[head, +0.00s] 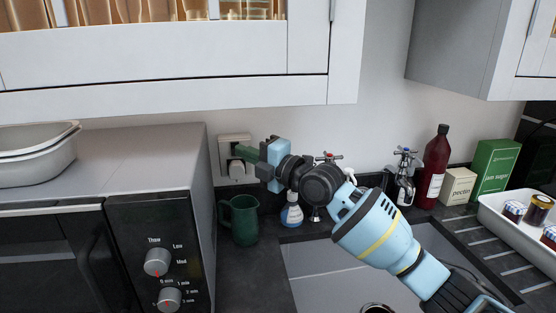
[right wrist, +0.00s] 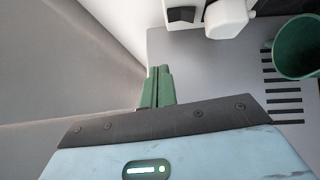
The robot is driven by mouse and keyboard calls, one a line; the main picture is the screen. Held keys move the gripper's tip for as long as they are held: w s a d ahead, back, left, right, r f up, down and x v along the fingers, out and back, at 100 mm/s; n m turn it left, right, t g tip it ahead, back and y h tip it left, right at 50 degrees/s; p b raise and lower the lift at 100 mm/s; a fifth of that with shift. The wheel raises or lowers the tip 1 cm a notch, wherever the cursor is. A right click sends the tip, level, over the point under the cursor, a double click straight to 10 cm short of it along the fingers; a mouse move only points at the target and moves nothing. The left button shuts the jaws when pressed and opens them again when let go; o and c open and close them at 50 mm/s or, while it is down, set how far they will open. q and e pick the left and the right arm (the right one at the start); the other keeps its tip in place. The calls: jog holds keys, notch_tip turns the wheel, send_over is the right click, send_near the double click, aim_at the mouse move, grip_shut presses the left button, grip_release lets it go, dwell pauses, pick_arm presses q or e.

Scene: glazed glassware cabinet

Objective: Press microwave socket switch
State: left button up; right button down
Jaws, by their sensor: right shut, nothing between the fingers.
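The white wall socket (head: 225,145) is on the wall between the microwave and the sink, with a white plug (head: 237,170) in its lower part. My right gripper (head: 240,152) is in front of the socket, its green fingers shut and empty and pointing at it. In the right wrist view the shut fingers (right wrist: 160,70) are below a dark block (right wrist: 182,14) and the white plug (right wrist: 228,17). I cannot tell whether the fingertips touch the socket. My left gripper is not in view.
The microwave (head: 160,230) stands close on the left, with a metal tray (head: 38,160) on top. A green mug (head: 240,218) stands below the socket. A wall cabinet (head: 170,58) hangs above.

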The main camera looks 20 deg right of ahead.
jog(key=v, duration=0.7)
jog(key=shift+d+r+b, duration=0.2)
jog(key=shift+d+b, duration=0.1)
jog(key=shift+d, duration=0.15)
